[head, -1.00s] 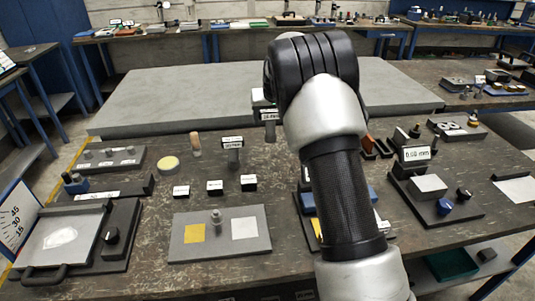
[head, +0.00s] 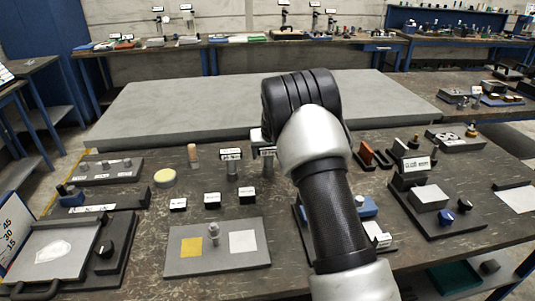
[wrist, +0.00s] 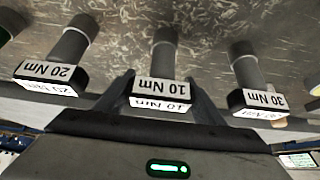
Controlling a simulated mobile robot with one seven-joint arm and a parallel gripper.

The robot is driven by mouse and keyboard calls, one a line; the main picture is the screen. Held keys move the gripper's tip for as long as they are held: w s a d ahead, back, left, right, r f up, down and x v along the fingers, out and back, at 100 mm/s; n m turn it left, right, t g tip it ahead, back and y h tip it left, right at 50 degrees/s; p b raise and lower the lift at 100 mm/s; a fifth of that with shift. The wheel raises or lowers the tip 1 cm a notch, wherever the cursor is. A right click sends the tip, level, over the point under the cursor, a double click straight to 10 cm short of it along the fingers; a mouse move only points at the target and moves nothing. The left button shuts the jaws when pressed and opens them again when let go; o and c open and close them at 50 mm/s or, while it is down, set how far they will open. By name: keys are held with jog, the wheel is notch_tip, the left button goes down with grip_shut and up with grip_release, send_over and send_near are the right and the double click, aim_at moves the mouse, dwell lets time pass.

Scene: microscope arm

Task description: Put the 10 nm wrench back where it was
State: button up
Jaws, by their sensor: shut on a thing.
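The 10 Nm wrench (wrist: 158,94), a grey post with a white-labelled dark head, is between my gripper's fingers (wrist: 160,86) in the wrist view. The gripper is shut on its head. The wrist view is upside down. The 20 Nm wrench (wrist: 50,78) is to its left and the 30 Nm wrench (wrist: 256,98) to its right, both apart from the fingers. In the head view the held wrench (head: 264,152) stands roughly upright at the bench, level with a neighbouring wrench (head: 231,155). My arm hides most of the gripper. I cannot tell whether the held wrench touches the bench.
A wooden-handled item (head: 193,155) and a yellow disc (head: 165,178) are left of the wrenches. Small black labelled blocks (head: 212,201) stand in front. A grey slab (head: 180,105) lies behind. Equipment with a display (head: 417,165) is on the right.

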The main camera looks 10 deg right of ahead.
jog(key=shift+f, duration=0.1)
jog(key=o, duration=1.4)
